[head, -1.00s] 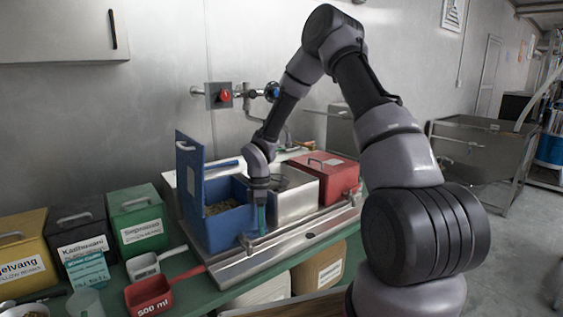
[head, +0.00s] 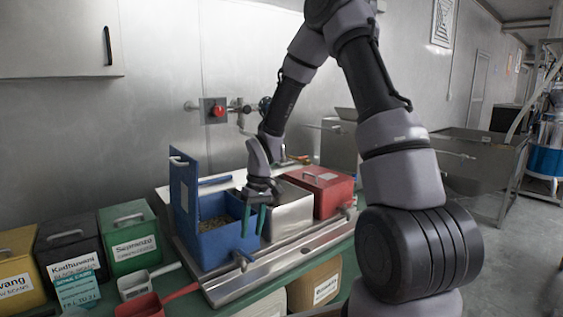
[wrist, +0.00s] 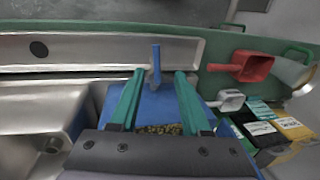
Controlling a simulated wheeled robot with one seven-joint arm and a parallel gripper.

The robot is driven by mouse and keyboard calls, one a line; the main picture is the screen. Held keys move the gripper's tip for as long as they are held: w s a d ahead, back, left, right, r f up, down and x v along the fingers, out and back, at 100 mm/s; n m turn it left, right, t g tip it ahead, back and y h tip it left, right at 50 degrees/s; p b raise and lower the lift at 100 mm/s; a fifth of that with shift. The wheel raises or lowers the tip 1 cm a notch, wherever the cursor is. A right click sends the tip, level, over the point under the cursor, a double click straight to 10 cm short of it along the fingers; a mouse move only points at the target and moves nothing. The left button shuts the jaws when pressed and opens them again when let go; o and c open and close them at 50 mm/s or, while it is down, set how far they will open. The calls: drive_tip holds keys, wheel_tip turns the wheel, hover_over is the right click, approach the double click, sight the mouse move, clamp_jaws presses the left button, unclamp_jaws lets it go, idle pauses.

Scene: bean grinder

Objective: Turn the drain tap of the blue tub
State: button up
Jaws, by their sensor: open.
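The blue tub (head: 228,246) stands on the steel drain tray with its lid (head: 184,195) raised upright and beans inside. Its drain tap (head: 242,258) sticks out low on the front side. In the wrist view a blue lever (wrist: 155,62), apparently the tap's handle, lies between the fingertips. My gripper (head: 253,234) is open, with its green fingers pointing down at the tub's front right corner. In the wrist view the open fingers (wrist: 159,74) lie on either side of the lever, with gaps showing. I cannot tell their exact height relative to it.
A steel tub (head: 291,216) and a red lidded tub (head: 326,192) stand right of the blue tub. Green (head: 130,245), black and yellow bins stand left. A red scoop (head: 139,306) and a white scoop (head: 133,287) lie in front. The tray's front strip (head: 285,250) is clear.

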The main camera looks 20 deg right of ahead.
drive_tip(key=s+d+r+m+t, duration=0.1)
drive_tip(key=s+d+r+m, duration=0.1)
drive_tip(key=r, duration=0.8)
drive_tip(key=s+d+r+m+t, duration=0.2)
drive_tip(key=d+r, duration=0.3)
drive_tip(key=r, duration=0.5)
drive_tip(key=shift+s+d+r+t+h, duration=0.2)
drive_tip(key=shift+s+r+t+h, duration=0.1)
drive_tip(key=shift+s+h, duration=0.15)
